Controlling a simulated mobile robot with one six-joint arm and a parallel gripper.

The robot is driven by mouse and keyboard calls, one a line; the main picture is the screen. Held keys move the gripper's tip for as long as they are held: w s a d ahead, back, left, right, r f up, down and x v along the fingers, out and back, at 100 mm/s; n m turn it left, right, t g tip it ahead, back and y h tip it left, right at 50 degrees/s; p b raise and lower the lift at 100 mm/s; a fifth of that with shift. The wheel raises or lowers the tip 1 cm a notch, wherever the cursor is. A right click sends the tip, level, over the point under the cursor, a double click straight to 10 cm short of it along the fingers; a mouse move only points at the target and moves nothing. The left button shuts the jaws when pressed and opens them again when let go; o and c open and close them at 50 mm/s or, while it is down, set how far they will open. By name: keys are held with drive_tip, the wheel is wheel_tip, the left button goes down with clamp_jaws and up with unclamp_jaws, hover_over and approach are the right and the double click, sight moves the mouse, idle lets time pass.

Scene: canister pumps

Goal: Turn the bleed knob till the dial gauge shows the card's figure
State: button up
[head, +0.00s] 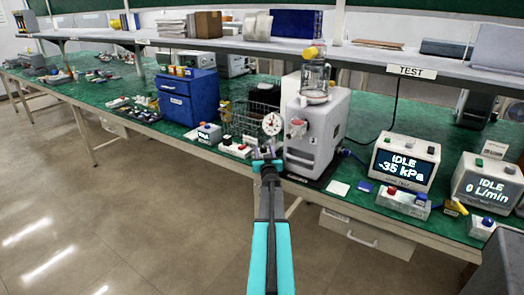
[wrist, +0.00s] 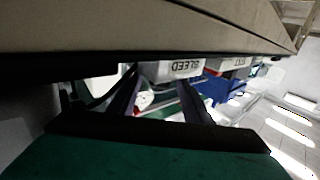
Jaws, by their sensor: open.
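The grey canister pump (head: 318,135) stands on the green bench with a clear jar on top. A round white dial gauge (head: 271,124) is at its left; its reading is too small to tell. A red knob (head: 297,128) is on the pump's front; I cannot tell if it is the bleed knob. A block marked BLEED (wrist: 180,70) shows upside down in the wrist view, beyond my fingers. My gripper (head: 266,156) is open and empty at the bench's front edge, below the gauge.
A display box (head: 404,162) reads IDLE -35 kPa; another (head: 488,186) reads IDLE 0 L/min. A low control box (head: 236,147) is left of my gripper. A blue drawer cabinet (head: 187,97) and a wire basket (head: 253,122) stand behind. A shelf (head: 350,55) overhangs the bench.

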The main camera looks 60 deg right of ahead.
sight(264, 151)
drive_tip(key=shift+x, duration=1.15)
drive_tip(key=c, duration=1.1)
drive_tip(key=shift+o, duration=0.2)
drive_tip(key=shift+f, duration=0.1)
drive_tip(key=shift+b, duration=0.7)
drive_tip(key=g+h+b, duration=0.1)
drive_tip(key=b, duration=0.7)
drive_tip(key=shift+s+d+m, duration=0.1)
drive_tip(key=shift+d+m, duration=0.25)
drive_tip(key=shift+m, duration=0.05)
drive_tip(key=g+b, duration=0.1)
drive_tip(key=b, duration=1.1)
drive_tip(key=shift+d+f+m, duration=0.1)
drive_tip(key=shift+m, duration=0.3)
